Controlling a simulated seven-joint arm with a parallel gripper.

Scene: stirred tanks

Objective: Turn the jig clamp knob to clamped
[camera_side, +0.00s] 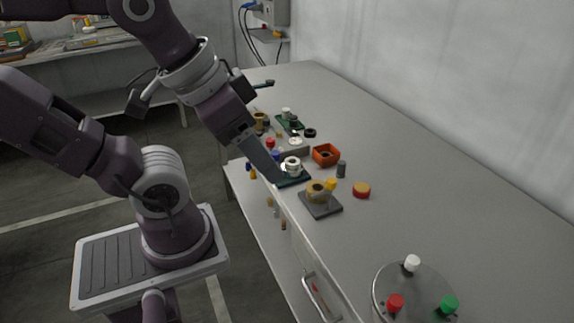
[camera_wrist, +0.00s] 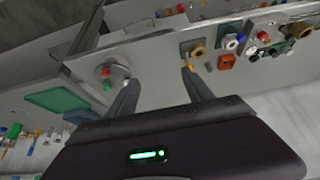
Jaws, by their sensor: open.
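In the side view my gripper (camera_side: 277,176) is above the bench, left of the jig plate and in front of a dark green plate with a white ring (camera_side: 292,163).
An orange box (camera_side: 326,155), a dark grey cylinder (camera_side: 341,169) and a red-yellow round piece (camera_side: 362,190) stand near the jig. A metal tank (camera_side: 424,300) with red, green and white knobs stands at the front. The bench's right side is clear.

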